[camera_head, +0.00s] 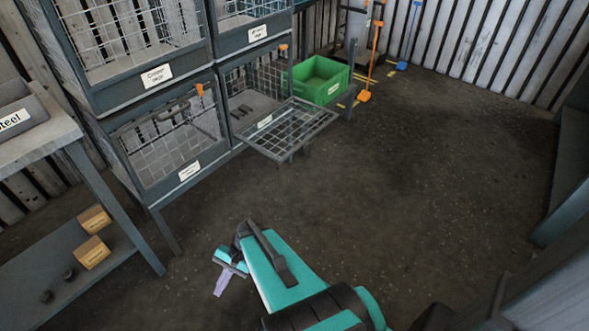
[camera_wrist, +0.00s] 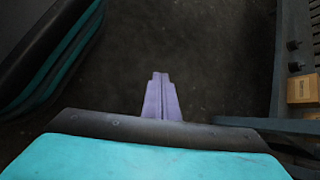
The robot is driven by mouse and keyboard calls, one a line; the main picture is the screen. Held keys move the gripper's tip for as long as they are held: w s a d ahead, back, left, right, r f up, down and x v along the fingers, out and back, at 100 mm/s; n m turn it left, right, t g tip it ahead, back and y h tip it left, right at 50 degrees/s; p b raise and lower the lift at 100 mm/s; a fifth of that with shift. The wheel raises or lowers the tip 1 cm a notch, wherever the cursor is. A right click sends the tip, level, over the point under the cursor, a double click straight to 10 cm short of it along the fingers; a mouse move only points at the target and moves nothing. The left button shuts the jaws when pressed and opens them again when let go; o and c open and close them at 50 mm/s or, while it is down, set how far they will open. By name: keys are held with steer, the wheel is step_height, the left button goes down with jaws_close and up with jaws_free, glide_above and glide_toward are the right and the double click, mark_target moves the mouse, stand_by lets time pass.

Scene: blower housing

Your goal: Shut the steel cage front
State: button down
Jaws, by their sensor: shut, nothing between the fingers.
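One wire-mesh cage front (camera_head: 290,128) is folded down and open. It sticks out over the floor from the lower right cage (camera_head: 250,92) of the rack; its small label is too small to read. Some dark pieces lie inside that cage. My gripper (camera_head: 219,288) has light purple fingers and is low in the picture, well apart from the open front. In the wrist view the fingers (camera_wrist: 161,80) are together and empty over dark floor. The cage front does not show in the wrist view.
A cage labelled copper (camera_head: 157,75) and other cages stand around the open one. A green crate (camera_head: 320,80) sits just beyond it. A workbench (camera_head: 50,140) with a bin labelled steel (camera_head: 15,121) and boxes below is at left. The middle floor is clear.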

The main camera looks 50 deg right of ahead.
steer(key=w+d+r+m+t+b, duration=0.1)
steer(key=w+d+m+t+b, duration=0.3)
steer(key=d, duration=0.4)
steer(key=w+d+m+t+b, duration=0.3)
steer(key=d+m+t, duration=0.1)
steer(key=d, duration=0.4)
steer(key=w+d+r+m+t+b, duration=0.1)
steer(key=w+d+m+t+b, duration=0.25)
steer(key=d, duration=0.45)
steer(key=s+d+r+m+t+h+b, duration=0.2)
steer(key=s+d+m+b, duration=0.1)
steer(key=d, duration=0.6)
steer(key=s+d+r+m+t+h+b, duration=0.3)
steer(key=d+m, duration=0.1)
steer(key=d, duration=0.6)
steer(key=s+d+r+m+t+h+b, duration=0.2)
steer(key=s+d+m+t+h+b, duration=0.1)
steer(key=d, duration=0.7)
steer(key=shift+s+d+r+m, duration=0.2)
steer(key=shift+s+m, duration=0.35)
steer(key=shift+s, duration=0.05)
steer(key=shift+w+t, duration=0.15)
steer(key=shift+t, duration=0.1)
steer(key=w+r+b, duration=0.5)
steer(key=w+r, duration=0.1)
steer(key=w, duration=0.3)
steer(key=shift+w, duration=0.3)
